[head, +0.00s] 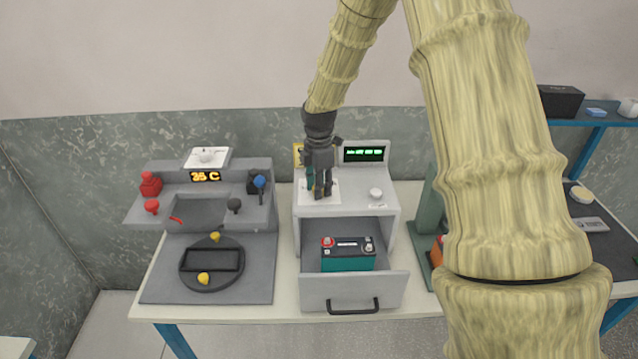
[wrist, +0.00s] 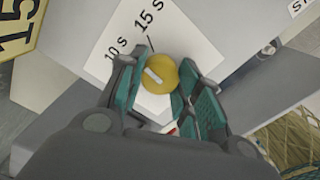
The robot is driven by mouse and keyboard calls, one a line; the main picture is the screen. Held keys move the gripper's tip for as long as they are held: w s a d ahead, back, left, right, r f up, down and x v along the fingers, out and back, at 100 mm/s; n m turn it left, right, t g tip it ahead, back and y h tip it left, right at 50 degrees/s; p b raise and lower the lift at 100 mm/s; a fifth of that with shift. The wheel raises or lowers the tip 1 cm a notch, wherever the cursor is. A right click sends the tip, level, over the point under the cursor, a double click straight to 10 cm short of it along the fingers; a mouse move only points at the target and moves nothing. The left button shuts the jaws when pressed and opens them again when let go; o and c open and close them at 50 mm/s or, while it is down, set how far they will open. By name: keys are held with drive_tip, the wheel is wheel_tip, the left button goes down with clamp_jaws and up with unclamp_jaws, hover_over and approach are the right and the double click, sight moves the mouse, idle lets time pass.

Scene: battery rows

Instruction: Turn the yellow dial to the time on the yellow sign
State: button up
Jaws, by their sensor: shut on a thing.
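The yellow dial (wrist: 164,68) sits on a white plate (wrist: 190,36) labelled "10 S" and "15 S". Its white mark lies on the dial's left side in the wrist view, pointing left and slightly up, apart from the black tick by "15 S". The yellow sign (wrist: 16,27) shows "15", cut off by the frame; in the head view the sign (head: 298,150) is partly behind my gripper. My gripper (wrist: 162,92) is shut on the dial, one finger on each side. In the head view my gripper (head: 319,190) points down onto the station's top and hides the dial.
A green display (head: 364,153) and a white knob (head: 376,194) are right of my gripper. Below, an open drawer (head: 352,291) holds a teal battery (head: 347,260). A grey station with an orange "35 C" display (head: 205,176) stands left.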

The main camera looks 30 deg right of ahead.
drive_tip(key=m+p, duration=0.1)
drive_tip(key=m, duration=0.3)
drive_tip(key=shift+r+m, duration=0.1)
drive_tip(key=shift+m, duration=0.2)
drive_tip(key=shift+w, duration=0.1)
idle(0.4)
drive_tip(key=o, duration=1)
drive_tip(key=shift+o, duration=0.2)
wheel_tip(320, 180, up, 12)
